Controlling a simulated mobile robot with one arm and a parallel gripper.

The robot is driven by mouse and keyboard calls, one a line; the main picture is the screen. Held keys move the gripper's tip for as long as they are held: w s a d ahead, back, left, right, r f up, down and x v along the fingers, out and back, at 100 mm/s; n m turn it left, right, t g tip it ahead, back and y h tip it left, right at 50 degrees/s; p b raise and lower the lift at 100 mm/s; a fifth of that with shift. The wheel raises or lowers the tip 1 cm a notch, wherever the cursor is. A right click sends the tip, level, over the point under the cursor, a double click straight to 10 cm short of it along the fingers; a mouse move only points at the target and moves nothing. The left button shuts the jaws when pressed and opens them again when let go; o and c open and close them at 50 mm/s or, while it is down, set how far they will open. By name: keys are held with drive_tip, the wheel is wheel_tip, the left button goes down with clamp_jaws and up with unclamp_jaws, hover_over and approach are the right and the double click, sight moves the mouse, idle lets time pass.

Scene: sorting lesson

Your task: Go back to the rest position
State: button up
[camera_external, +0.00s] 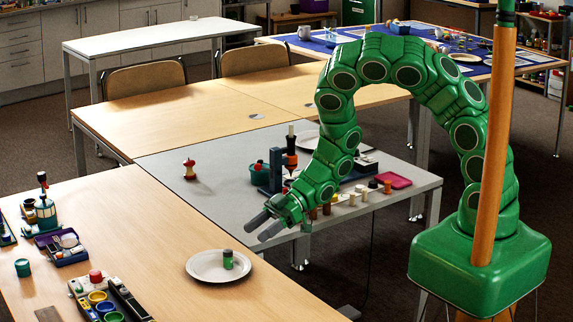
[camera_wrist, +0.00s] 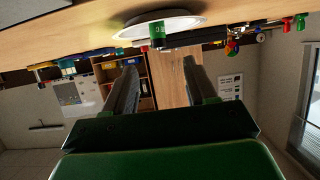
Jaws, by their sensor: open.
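My gripper (camera_external: 258,225) is at the end of my green arm, in the external view over the front edge of the grey table. Its two grey fingers are apart, with nothing between them. In the wrist view my gripper (camera_wrist: 160,88) also shows open and empty. A white plate (camera_external: 203,268) lies on the wooden table to the lower left of the gripper. The plate (camera_wrist: 183,25) and the green cylinder (camera_wrist: 157,36) also show, upside down, at the top of the wrist view.
On the grey table (camera_external: 215,170) stand an apple core (camera_external: 189,169), a blue device (camera_external: 275,170) and several small pieces near my arm. A tray of coloured cups (camera_external: 98,297) and a purple tray (camera_external: 62,247) lie on the wooden table at left.

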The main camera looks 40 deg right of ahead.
drive_tip(key=shift+d+r, duration=0.2)
drive_tip(key=shift+d, duration=0.2)
